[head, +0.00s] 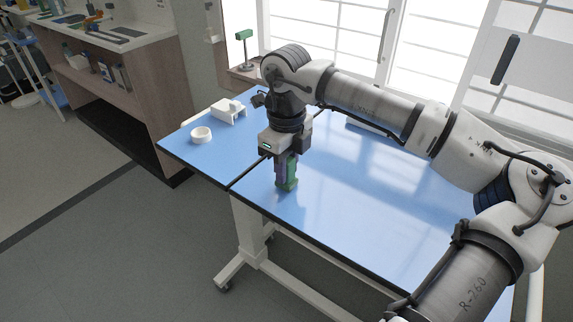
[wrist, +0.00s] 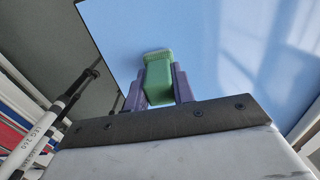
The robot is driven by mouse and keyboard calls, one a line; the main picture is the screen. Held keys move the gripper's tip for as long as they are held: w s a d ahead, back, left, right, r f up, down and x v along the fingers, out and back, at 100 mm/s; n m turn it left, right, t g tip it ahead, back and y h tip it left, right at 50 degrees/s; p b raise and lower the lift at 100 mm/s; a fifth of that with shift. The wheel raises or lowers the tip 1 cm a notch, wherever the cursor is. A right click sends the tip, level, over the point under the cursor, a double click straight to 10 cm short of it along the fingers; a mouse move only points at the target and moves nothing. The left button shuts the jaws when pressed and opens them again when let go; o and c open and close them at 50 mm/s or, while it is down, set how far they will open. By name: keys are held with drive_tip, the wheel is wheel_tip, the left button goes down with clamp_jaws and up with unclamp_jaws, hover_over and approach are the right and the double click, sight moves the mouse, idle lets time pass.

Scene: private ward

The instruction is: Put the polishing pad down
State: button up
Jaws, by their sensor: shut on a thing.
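The polishing pad is the green block (head: 291,184) in my gripper (head: 286,172), low over the blue table (head: 350,185) near its front edge. My gripper points down, with its fingers shut on the pad. In the wrist view the green pad (wrist: 158,82) sits between the two purple fingers of my gripper (wrist: 158,88), and its far end is pale. The pad's lower end is at or just above the tabletop; I cannot tell whether it touches.
A white ring-shaped item (head: 201,134) and a white block-like item (head: 229,111) stand on the table's left part. A green-topped item (head: 243,35) stands on a ledge behind. A wooden shelf unit (head: 125,85) is at the left. The table right of my gripper is clear.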

drive_tip(key=shift+f, duration=0.25)
drive_tip(key=o, duration=1)
drive_tip(key=shift+r, duration=0.1)
drive_tip(key=shift+r, duration=0.1)
wheel_tip(320, 180, up, 12)
